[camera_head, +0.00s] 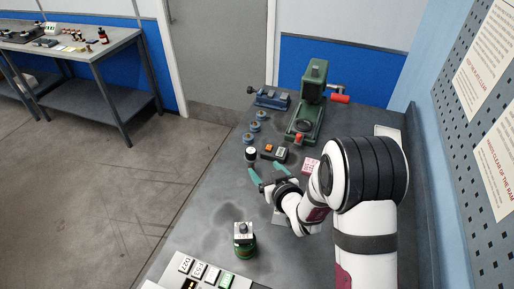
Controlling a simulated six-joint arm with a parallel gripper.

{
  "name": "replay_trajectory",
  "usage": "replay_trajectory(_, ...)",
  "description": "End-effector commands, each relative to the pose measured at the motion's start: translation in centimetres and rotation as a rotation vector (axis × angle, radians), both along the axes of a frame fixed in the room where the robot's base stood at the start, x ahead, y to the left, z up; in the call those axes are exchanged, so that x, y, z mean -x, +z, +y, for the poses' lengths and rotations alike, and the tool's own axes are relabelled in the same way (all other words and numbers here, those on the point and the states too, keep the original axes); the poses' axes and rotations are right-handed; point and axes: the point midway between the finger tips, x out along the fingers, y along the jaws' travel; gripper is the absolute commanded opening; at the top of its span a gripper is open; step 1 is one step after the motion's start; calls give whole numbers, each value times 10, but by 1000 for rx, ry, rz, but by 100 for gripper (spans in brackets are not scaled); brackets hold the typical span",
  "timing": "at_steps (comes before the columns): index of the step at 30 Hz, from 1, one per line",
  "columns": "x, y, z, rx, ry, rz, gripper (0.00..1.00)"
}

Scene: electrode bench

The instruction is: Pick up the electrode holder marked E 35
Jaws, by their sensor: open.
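My gripper (266,171) is open and empty, with its two teal fingers apart above the middle of the bench. No marking E 35 can be read in this view. A holder-like piece (244,241) with a green round base, a grey block and a dark top stands upright near the front of the bench, below my gripper in the picture. A pale rack (172,282) at the bottom edge carries several tags (199,270), one of them green; their lettering is too small to read surely. The rack's lower part is cut off by the frame.
A green press (313,88) with a red handle stands at the back, beside a blue vise (270,98). Several small blue round pieces (254,127), a black white-topped cylinder (251,154) and a dark meter (273,153) lie nearer. A panelled wall (455,130) bounds the right.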

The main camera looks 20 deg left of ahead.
Motion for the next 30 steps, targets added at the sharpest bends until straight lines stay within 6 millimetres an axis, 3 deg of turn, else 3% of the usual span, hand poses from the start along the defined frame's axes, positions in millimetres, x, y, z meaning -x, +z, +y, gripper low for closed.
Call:
replay_trajectory(6, -41, -23, 35, 0, 0, 0, 79)
replay_trajectory(18, -85, -43, 75, 2, -1, 0, 79)
replay_trajectory(26, -88, -45, 78, 3, -3, 2, 79)
replay_trajectory(30, -88, -45, 78, 2, -3, 1, 54)
